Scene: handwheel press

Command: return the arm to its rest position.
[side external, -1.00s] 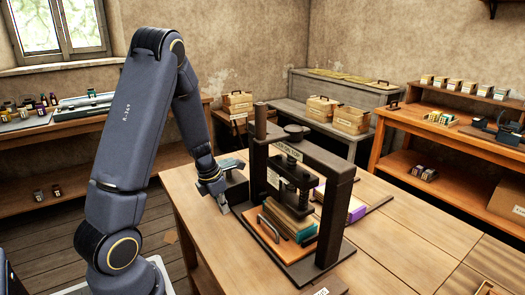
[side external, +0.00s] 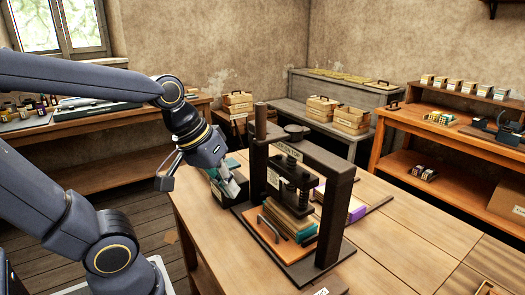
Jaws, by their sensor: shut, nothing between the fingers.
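My gripper (side external: 230,188) is shut and empty. It points down at the left end of the wooden table (side external: 400,250), left of the press, with a visible gap to the press frame. The dark press (side external: 337,215) stands upright on the table. Its screw and plate (side external: 291,176) are above a stack of books (side external: 288,220) on an orange-brown board with a handle (side external: 270,236). I cannot tell whether the plate touches the stack. A dark, teal-topped item (side external: 222,168) on the table is partly hidden behind my gripper.
A purple-edged item (side external: 357,213) lies right of the press. Wooden boxes (side external: 351,120) stand on a grey bench behind. A shelf unit (side external: 455,155) is at the right, and a bench with bottles (side external: 100,118) at the left. The table's right part is mostly clear.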

